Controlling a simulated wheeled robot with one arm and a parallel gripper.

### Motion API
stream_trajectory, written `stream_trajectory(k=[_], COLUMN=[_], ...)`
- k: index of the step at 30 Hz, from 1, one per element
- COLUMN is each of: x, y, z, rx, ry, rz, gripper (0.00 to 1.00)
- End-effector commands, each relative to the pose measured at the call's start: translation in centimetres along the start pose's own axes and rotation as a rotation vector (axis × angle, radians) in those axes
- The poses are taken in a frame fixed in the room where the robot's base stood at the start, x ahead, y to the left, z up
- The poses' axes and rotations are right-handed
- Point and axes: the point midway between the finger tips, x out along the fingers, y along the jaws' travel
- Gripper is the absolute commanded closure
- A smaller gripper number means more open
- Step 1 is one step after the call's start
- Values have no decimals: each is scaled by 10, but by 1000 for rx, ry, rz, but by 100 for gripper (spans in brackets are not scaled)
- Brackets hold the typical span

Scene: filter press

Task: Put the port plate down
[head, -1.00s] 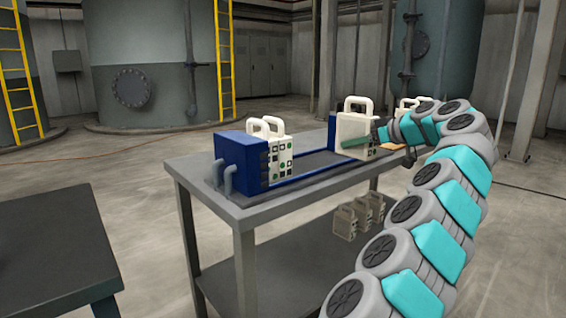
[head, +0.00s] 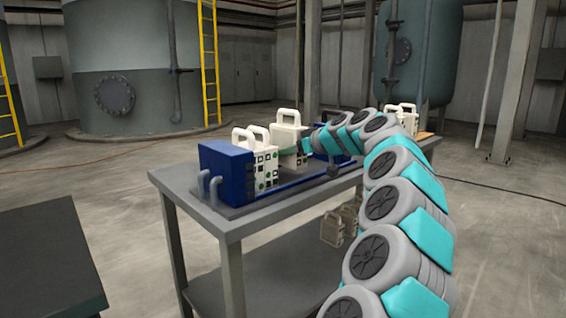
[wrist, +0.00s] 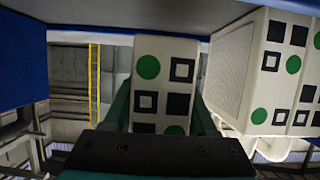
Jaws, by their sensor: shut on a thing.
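My gripper (head: 305,147) is shut on a cream port plate (head: 290,133) with a loop handle on top. The plate hangs upright over the press rails, close to the right of the two standing plates (head: 262,168) by the blue end block (head: 227,172). In the wrist view, the plate's edge (wrist: 160,72), with green dots and black squares, lies between my fingers (wrist: 161,112). Another plate (wrist: 270,75) stands to its right in that view, with a narrow gap. The held plate's bottom is hidden, so I cannot tell whether it touches the rails.
The press stands on a grey table (head: 245,226). More plates stand at the table's far right end (head: 402,115) and on the lower shelf (head: 333,229). A dark table (head: 45,250) is at the left. Blue parts border the wrist view's top and left.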

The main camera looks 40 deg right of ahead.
Motion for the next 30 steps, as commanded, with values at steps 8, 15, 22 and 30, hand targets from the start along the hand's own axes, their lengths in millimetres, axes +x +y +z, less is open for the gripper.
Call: stream_trajectory(k=[8, 15, 22, 30], x=[14, 23, 25, 27], y=[-11, -10, -9, -9], z=[-4, 23, 28, 30], rx=[1, 3, 1, 0], ry=[0, 1, 3, 1], rz=[1, 1, 3, 2], gripper=[100, 100, 100, 37])
